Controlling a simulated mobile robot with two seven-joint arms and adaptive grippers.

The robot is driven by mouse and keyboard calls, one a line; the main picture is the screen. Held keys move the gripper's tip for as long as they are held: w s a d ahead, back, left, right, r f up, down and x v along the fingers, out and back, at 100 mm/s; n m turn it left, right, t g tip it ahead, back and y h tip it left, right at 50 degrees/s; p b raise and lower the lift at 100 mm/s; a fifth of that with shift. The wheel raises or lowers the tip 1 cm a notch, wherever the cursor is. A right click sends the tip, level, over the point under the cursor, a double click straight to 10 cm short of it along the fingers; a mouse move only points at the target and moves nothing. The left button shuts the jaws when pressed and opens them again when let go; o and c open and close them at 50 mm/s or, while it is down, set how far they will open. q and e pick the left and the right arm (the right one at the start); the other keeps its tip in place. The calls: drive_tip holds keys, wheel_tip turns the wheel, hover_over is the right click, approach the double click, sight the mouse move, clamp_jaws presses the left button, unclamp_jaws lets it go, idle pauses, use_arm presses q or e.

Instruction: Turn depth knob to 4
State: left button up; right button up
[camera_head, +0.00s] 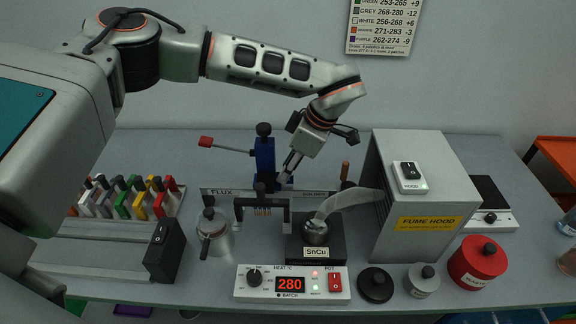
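A blue upright slide (265,156) stands behind the FLUX bar at the middle of the table. It has a black knob (264,129) on top and a lever with a red grip (206,142) reaching left. A dark round part (264,187) sits low at its front. I cannot read which knob is the depth knob, nor any scale on it. My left gripper (286,174) points down just right of the blue slide, its fingertips close to the slide's lower part. Whether they touch it is unclear, and the finger gap is too small to judge. My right gripper is not in view.
A solder pot (316,232) marked SnCu stands in front, with a heat control box (257,292) reading 280. The fume hood (425,200) stands right. A silver can (214,236), a black switch box (165,250) and several coloured clips (122,205) are left. Lidded tins (477,262) stand front right.

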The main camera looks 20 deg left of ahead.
use_arm(q)
drive_tip(key=shift+f, duration=0.1)
clamp_jaws()
drive_tip(key=shift+w+n, duration=0.1)
drive_tip(key=shift+n, duration=0.3)
drive_tip(key=n+g, duration=0.1)
drive_tip(key=n, duration=0.2)
drive_tip(key=shift+w+g, duration=0.15)
drive_tip(key=shift+g, duration=0.15)
drive_tip(key=shift+w+a+n+g+h, duration=0.1)
drive_tip(key=shift+n+g+h, duration=0.45)
drive_tip(key=shift+n, duration=1.45)
unclamp_jaws()
